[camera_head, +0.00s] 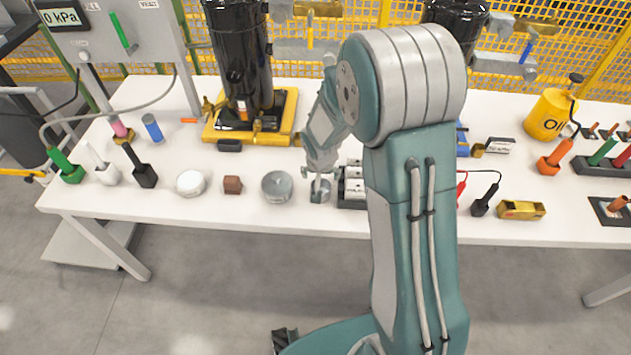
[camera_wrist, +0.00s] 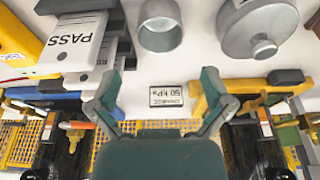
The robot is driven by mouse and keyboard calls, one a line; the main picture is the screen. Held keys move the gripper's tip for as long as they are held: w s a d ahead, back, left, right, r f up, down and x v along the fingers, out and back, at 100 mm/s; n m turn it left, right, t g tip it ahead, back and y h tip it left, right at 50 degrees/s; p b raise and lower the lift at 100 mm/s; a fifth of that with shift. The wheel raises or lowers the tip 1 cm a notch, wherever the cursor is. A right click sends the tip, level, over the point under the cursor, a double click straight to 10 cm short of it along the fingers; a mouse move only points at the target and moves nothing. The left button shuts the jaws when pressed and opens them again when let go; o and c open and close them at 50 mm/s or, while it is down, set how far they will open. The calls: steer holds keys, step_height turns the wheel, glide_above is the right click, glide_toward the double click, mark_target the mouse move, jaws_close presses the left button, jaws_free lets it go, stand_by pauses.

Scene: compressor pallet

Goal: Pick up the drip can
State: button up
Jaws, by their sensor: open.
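A grey metal open-topped can, which looks like the drip can (camera_head: 320,196), stands upright on the white table. In the wrist view the can (camera_wrist: 160,38) is at the top middle, with its hollow inside partly cut off by the frame edge. My gripper (camera_head: 319,180) is above and close to the can in the head view and partly covers it. In the wrist view my gripper (camera_wrist: 160,82) has its fingers spread wide with nothing between them. The can lies ahead of the fingertips, apart from them. I cannot tell the exact height gap.
A grey round lidded piece (camera_head: 277,187) stands close left of the can. A dark rack with PASS-marked white blocks (camera_wrist: 82,45) stands on its other side. A small label card (camera_wrist: 167,96) lies behind. A black cylinder on a yellow base (camera_head: 215,130) stands behind left.

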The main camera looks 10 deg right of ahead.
mark_target(321, 188)
steer(key=x, duration=0.2)
steer(key=d+x, duration=0.1)
steer(key=x, duration=0.1)
steer(key=shift+s, duration=0.15)
steer(key=shift+w+a+f, duration=0.15)
steer(key=shift+f, duration=0.25)
steer(key=shift+w+a+f, duration=0.1)
steer(key=shift+w+f, duration=0.05)
steer(key=shift+f, duration=0.3)
steer(key=x, duration=0.3)
steer(key=shift+w+a+f, duration=0.2)
steer(key=shift+w+a, duration=0.05)
steer(key=shift+w+d+f, duration=0.2)
steer(key=shift+d+f, duration=0.05)
steer(key=shift+f, duration=0.3)
steer(key=shift+a, duration=0.15)
steer(key=c, duration=1)
